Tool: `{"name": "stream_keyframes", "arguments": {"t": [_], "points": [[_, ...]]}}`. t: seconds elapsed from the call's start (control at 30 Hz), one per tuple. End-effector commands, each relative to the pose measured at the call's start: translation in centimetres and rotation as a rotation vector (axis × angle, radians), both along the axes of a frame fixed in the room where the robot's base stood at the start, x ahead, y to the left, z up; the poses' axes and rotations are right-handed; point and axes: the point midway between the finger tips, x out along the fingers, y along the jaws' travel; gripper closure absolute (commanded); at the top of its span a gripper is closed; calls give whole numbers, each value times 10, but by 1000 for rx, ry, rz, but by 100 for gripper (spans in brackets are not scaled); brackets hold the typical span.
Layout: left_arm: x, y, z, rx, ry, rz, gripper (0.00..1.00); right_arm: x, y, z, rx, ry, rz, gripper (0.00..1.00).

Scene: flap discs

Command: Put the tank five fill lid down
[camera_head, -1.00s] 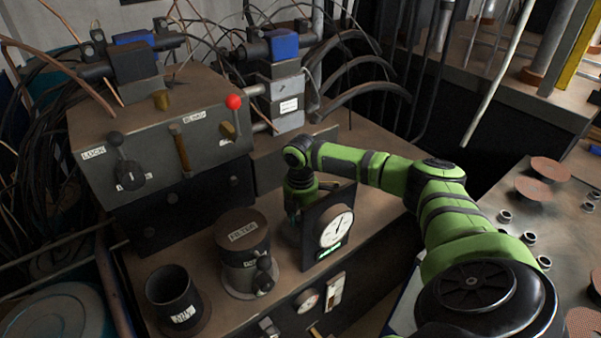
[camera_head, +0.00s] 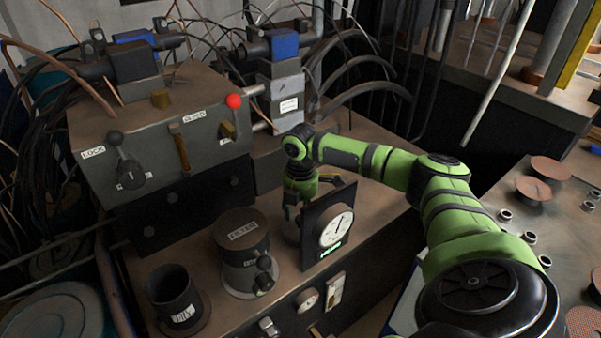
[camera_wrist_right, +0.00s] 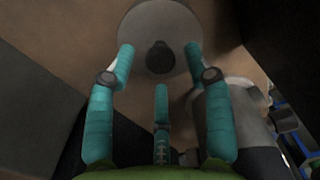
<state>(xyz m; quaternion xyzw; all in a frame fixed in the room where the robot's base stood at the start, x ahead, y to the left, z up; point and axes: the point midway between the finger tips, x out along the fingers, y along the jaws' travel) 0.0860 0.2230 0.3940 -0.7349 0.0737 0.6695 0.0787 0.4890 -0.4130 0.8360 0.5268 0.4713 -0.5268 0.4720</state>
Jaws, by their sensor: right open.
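A round grey lid (camera_wrist_right: 140,22) with a dark knob at its centre lies flat on a brown surface in the right wrist view. I take it for the tank five fill lid; no label on it can be read. My right gripper (camera_wrist_right: 160,62) is open, with its teal fingers spread around the knob and a visible gap on both sides. In the head view the right gripper (camera_head: 293,212) points down behind the gauge box (camera_head: 320,250), which hides the fingertips and the lid. My left gripper is not in view.
The gauge box stands close in front of the right gripper. A capped filter canister (camera_head: 243,268) and an open dark cup (camera_head: 176,303) stand to its left on the bench. A lever box (camera_head: 165,135) stands behind. Perforated discs (camera_head: 550,168) lie on the right table.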

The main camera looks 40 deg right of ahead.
Motion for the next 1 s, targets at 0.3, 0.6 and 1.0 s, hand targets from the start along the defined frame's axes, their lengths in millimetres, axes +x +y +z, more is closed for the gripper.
{"name": "stream_keyframes", "arguments": {"t": [0.3, 0.6, 1.0], "points": [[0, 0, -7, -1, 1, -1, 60, 1, 0, 68, 1, -4, 0, 48], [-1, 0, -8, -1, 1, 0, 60, 0, 0, 97, 1, -1, 0, 48], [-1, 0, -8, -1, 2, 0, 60, 0, 0, 97, 1, 0, 0, 48]]}}
